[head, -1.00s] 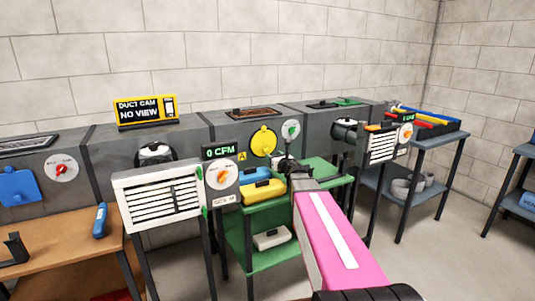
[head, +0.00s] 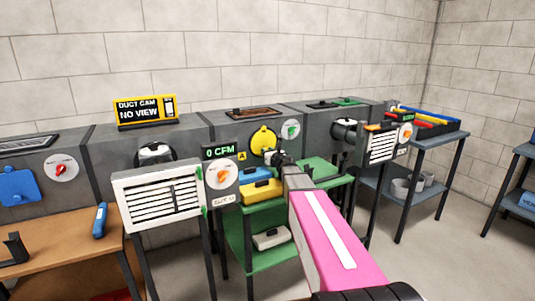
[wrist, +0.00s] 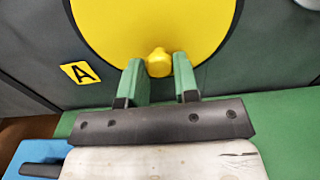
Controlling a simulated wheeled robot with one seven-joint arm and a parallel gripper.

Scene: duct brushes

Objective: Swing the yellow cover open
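The round yellow cover (head: 263,139) sits flat on the front of the grey duct, beside a yellow tag marked A (wrist: 82,73). It also fills the top of the wrist view (wrist: 150,25), where a small yellow knob (wrist: 158,62) sticks out near its lower edge. My gripper (head: 273,155) is at the lower part of the cover. In the wrist view its two green fingers (wrist: 159,80) are apart, one on each side of the knob. A gap seems to show between the knob and each finger.
A green cart (head: 240,228) below the cover holds a blue case (head: 262,190) and a yellow case (head: 258,174). A white louvred vent (head: 158,197) with a 0 CFM display (head: 220,152) stands at the left. A round dial (head: 291,129) is right of the cover.

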